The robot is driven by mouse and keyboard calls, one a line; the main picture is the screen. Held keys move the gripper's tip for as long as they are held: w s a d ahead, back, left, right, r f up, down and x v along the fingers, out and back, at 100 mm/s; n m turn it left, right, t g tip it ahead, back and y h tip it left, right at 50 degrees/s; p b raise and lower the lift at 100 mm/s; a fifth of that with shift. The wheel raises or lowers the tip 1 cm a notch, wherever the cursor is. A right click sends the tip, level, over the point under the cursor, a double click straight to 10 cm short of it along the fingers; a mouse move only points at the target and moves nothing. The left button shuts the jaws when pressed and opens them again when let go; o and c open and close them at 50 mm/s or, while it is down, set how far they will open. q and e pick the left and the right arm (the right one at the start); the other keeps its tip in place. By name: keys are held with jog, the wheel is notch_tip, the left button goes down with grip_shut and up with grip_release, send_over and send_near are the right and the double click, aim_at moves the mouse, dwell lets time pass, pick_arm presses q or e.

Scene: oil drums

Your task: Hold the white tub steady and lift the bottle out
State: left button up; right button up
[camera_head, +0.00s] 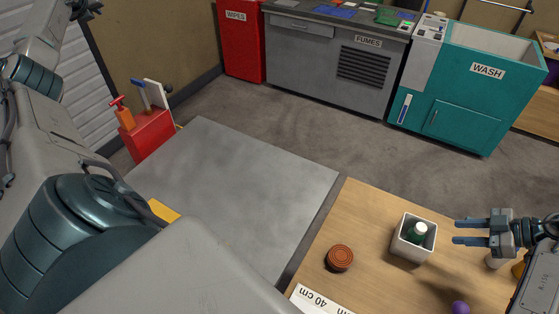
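The white tub (411,250) stands upright on the wooden table, a small square container open at the top. A dark green bottle (416,234) with a white cap stands inside it; its lower part is hidden by the tub walls. My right gripper (457,232) is just right of the tub. Its two fingers point left toward the tub and are apart, with nothing visible between them. My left arm fills the left side. A dark part of what appears to be my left gripper (88,8) shows at the top left edge, far from the tub, its fingers unclear.
A grey floor plate lies left of the table; a teal wash unit stands behind.

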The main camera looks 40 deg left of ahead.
pick_arm(q)
jog(key=w+d+r+m+t+y, duration=0.1)
jog(key=w+d+r+t+y, duration=0.15)
jog(key=r, duration=0.95)
jog(key=w+d+r+m+t+y, duration=0.15)
jog(key=r+t, duration=0.25)
jog(key=r, duration=0.7)
jog(key=w+d+f+m+t+h, duration=0.1)
jog(key=w+d+f+m+h, duration=0.2)
jog(key=w+d+f, duration=0.5)
jog(key=w+d+f+m+h, duration=0.3)
jog(key=w+d+f+h, duration=0.15)
jog(key=w+f, duration=0.55)
jog(key=w+d+f+m+g+h, duration=0.1)
jog(key=w+d+f+m+h, duration=0.3)
jog(key=d+f, duration=0.6)
jog(key=w+d+f+m+g+h, duration=0.1)
jog(key=w+d+f+m+h, duration=0.1)
jog(key=w+d+f, duration=0.6)
jog(key=m+g+h, duration=0.9)
jog(key=m+h, duration=0.4)
jog(key=m, duration=0.2)
send_near(413, 245)
jog(key=x, duration=0.8)
jog(key=shift+d, duration=0.1)
jog(key=shift+c, duration=0.4)
